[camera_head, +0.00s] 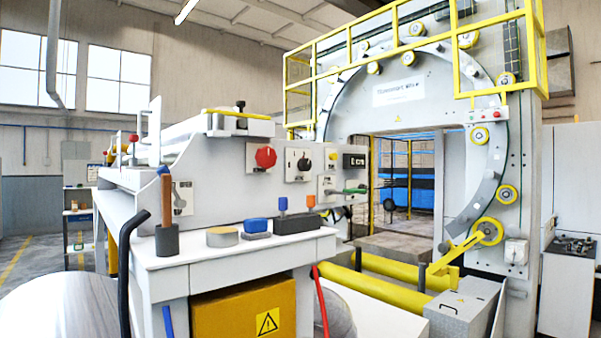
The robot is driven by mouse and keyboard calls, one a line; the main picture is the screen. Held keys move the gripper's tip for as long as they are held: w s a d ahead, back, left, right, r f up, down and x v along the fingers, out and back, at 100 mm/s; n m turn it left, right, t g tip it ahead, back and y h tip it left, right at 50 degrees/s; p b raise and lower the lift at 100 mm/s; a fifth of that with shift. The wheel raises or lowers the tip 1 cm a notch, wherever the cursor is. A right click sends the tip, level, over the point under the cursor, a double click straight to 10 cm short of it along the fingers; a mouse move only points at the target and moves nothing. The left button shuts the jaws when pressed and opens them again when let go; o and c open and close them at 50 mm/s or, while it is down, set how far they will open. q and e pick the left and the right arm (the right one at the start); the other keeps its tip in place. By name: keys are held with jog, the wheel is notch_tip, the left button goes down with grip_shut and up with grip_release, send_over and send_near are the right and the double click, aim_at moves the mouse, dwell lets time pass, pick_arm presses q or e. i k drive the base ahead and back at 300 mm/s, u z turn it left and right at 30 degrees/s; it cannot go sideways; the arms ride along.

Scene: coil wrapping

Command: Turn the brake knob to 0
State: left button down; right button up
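A black knob (304,164) sits on a white plate on the side of the grey machine housing, near the picture's middle. A larger red knob (265,157) is on a plate to its left. A small dark display (354,161) is to its right. The lettering around the knobs is too small to read, so I cannot tell which is the brake knob or what setting either points to. Neither of my grippers shows in the head view.
A white bench (230,250) below the panel holds a wood-handled mallet (166,240), a tape roll (222,237) and blue-topped items. Yellow rollers (375,290) and a large ring machine (480,180) stand at the right.

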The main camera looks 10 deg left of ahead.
aim_at(303, 164)
jog(key=z, duration=1.15)
jog(key=i, duration=0.7)
jog(key=u, duration=1.5)
